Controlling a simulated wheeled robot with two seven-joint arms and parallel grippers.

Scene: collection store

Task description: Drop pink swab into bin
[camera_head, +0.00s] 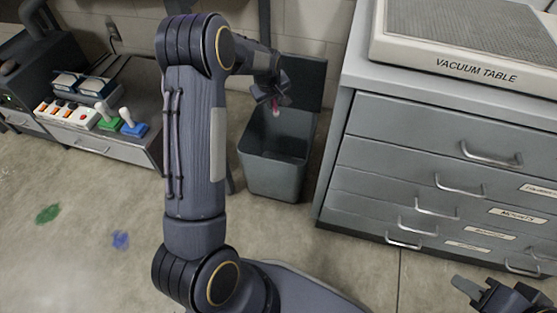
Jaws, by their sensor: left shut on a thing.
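The bin (271,167) is a grey, open-topped container on the floor with its lid (300,82) raised at the back. My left gripper (272,101) is over the bin's opening, pointing down. It is shut on the pink swab (276,108), whose small pink end shows below the fingers. The rest of the swab is hidden by the gripper. My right gripper (474,296) is at the lower right edge, only partly in view, away from the bin.
A grey drawer cabinet (420,140) with a vacuum table (463,68) on top stands right of the bin. The floor in front is clear apart from green and blue stains.

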